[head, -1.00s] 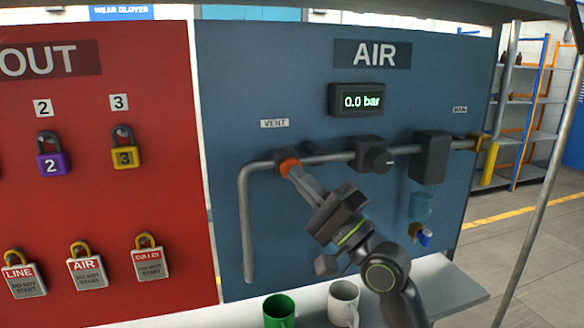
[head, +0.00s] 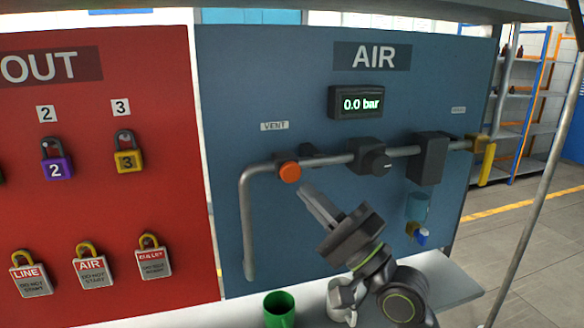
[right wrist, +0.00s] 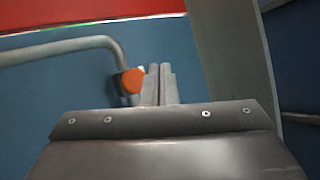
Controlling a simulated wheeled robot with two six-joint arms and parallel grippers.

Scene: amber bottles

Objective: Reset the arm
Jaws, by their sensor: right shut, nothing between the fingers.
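My right gripper (head: 312,198) is in front of the blue AIR panel (head: 300,90), a little below and right of the orange vent button (head: 290,171). Its fingers are together with nothing between them and stand clear of the button. In the right wrist view the shut fingers (right wrist: 158,80) are just right of the orange button (right wrist: 133,80). The gauge (head: 356,101) reads 0.0 bar. My left gripper is not in view.
A grey pipe (head: 245,225) runs along the panel with a black regulator knob (head: 375,160) and a yellow handle (head: 488,163). A green mug (head: 279,308) and a white mug (head: 340,300) stand on the shelf below. Padlocks and tags hang on the red board (head: 110,200).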

